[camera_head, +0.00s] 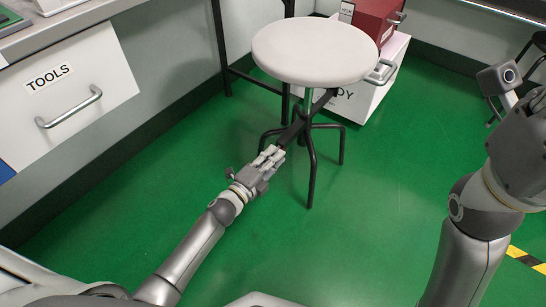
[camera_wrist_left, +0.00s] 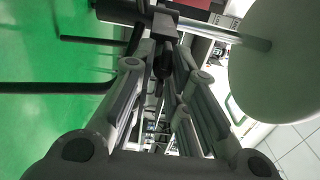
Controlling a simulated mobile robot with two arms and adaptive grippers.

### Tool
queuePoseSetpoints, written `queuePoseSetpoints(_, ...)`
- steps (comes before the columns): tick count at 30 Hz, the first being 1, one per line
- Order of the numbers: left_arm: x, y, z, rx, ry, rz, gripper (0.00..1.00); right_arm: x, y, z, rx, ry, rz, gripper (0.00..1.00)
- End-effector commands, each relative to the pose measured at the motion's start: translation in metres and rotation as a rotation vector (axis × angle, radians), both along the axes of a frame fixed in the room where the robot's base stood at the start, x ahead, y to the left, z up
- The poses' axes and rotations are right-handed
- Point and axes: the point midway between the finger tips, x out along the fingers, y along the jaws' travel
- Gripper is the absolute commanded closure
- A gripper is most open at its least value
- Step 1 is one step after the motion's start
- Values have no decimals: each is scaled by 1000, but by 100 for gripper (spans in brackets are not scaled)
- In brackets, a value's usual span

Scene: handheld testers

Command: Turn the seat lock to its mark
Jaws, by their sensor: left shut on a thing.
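The stool has a round white seat (camera_head: 315,50) on a post above dark legs (camera_head: 311,170). The seat lock (camera_head: 293,131) shows as a dark lever sloping down from the post, below the seat. My left gripper (camera_head: 273,154) is shut on the lever's lower end. In the left wrist view the lock (camera_wrist_left: 164,22) is a dark block around the metal post (camera_wrist_left: 225,36), and its lever runs between my left fingers (camera_wrist_left: 160,88). I cannot make out the mark. My right gripper's fingers are out of view.
A cabinet with a drawer labelled TOOLS (camera_head: 85,112) stands at the left. A white box (camera_head: 357,107) and a red case (camera_head: 372,18) are behind the stool. The green floor (camera_head: 370,240) is clear in front. Yellow-black tape (camera_head: 524,258) lies at the right.

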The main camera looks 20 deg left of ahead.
Motion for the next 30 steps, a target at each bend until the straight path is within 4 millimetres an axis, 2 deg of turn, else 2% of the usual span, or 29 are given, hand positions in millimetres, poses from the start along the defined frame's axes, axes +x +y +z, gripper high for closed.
queuePoseSetpoints(14,-1,-1,-2,14,-3,-2,100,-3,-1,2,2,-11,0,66)
queuePoseSetpoints(15,-1,-1,-2,14,-2,-2,82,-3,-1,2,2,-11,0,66)
queuePoseSetpoints(17,-1,-1,-2,13,-2,-2,75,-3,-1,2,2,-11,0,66)
queuePoseSetpoints(26,-1,0,-1,13,-3,-1,73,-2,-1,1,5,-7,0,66)
queuePoseSetpoints(30,-8,3,-1,13,-3,0,73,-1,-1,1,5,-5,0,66)
